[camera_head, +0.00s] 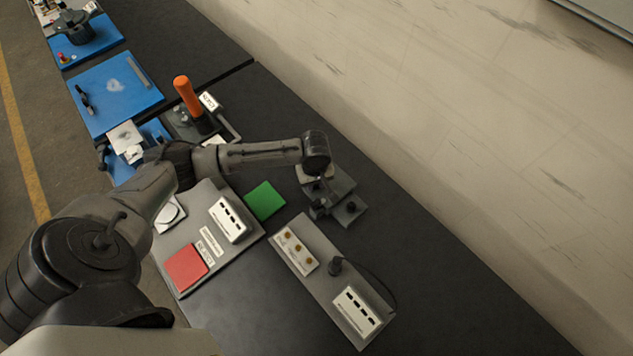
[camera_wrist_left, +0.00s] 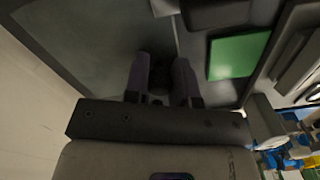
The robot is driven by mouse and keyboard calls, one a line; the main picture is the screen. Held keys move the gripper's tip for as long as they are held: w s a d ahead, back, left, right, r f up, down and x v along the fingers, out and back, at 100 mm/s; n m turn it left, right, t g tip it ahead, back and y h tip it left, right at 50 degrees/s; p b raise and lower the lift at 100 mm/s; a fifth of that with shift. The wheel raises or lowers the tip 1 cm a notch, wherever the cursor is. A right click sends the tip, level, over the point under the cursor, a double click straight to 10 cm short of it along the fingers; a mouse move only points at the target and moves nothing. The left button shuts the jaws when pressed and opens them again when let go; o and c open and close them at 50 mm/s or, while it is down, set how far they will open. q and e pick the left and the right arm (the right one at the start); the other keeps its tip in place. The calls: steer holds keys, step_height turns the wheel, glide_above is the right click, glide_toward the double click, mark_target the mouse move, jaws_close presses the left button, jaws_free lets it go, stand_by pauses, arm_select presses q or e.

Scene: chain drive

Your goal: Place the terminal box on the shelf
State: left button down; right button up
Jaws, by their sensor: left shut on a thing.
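My left gripper (camera_head: 333,207) hangs beyond the grey boards, low over the dark bench top. In the left wrist view its two dark fingers (camera_wrist_left: 162,72) stand close together with a small dark thing (camera_wrist_left: 160,90) between them. Most of that thing is hidden, and I cannot tell whether it is the terminal box. A white box with black slots (camera_head: 228,218) lies on the left grey board. A similar white box (camera_head: 357,311) lies on the lower grey board. I cannot make out a shelf for certain. My right gripper is not in view.
A red square (camera_head: 186,267) is on the left board. An orange handle (camera_head: 187,95) stands beyond my forearm. The wall borders the bench; the lower right of the bench is bare.

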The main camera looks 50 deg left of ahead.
mark_target(315, 188)
arm_select(q)
steer(key=shift+f, duration=1.7)
steer(key=shift+f, duration=0.1)
steer(key=c, duration=0.9)
jaws_free()
steer(key=shift+f, duration=0.1)
steer(key=shift+c, duration=0.2)
step_height(315, 188, up, 12)
steer(key=shift+w+r+p, duration=0.15)
steer(key=shift+p, duration=0.25)
steer(key=s+d+f+m+t+h, duration=0.1)
steer(key=s+d+f+m, duration=0.45)
steer(key=d, duration=0.35)
steer(key=s+d+r+m+t, duration=0.1)
steer(key=s+d+m+t, duration=0.1)
steer(key=s+m, duration=0.7)
steer(key=s+d, duration=0.1)
steer(key=s, duration=0.6)
steer(key=shift+d+t, duration=0.25)
steer(key=shift+t, duration=0.15)
steer(key=shift+o, duration=0.4)
steer(key=shift+s+a+r+m+y, duration=0.15)
steer(key=shift+s+a+m+y, duration=0.25)
steer(key=shift+s, duration=0.2)
